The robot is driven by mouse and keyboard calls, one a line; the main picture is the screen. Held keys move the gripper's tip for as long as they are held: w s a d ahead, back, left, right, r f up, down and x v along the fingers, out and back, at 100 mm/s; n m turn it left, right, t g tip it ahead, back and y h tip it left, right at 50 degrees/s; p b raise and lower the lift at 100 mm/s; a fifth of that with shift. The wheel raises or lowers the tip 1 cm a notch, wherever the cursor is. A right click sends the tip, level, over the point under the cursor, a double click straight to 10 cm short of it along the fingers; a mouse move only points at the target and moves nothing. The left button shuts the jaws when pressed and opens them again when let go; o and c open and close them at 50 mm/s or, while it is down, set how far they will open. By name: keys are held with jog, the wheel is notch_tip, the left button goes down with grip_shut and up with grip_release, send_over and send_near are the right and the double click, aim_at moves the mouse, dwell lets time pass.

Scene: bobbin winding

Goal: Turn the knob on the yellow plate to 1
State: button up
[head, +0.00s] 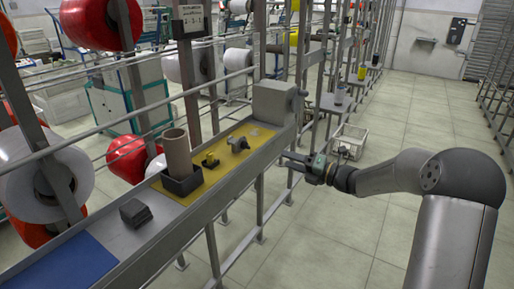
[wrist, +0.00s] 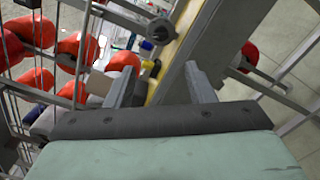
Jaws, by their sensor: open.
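The yellow plate (head: 222,172) lies in the long grey trough, and a strip of it shows in the wrist view (wrist: 181,48). A small grey knob-like part (head: 238,144) stands on its far half. A small black and yellow part (head: 210,160) sits nearer. I cannot tell which is the knob, and no number marks are readable. My gripper (head: 289,163) is to the right of the trough, apart from the plate and pointing towards it. In the wrist view its two fingers (wrist: 160,88) are spread with nothing held between them.
A brown tube (head: 177,153) stands in a dark holder (head: 182,185) on the plate's near end. A dark block (head: 135,212) and a blue plate (head: 65,275) lie nearer. A grey box (head: 272,102) closes the far end. Rails and posts stand behind.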

aim_at(249, 147)
jog(key=x, duration=1.4)
jog(key=shift+w+f+p, duration=0.1)
jog(key=shift+p, duration=0.3)
jog(key=c, duration=1)
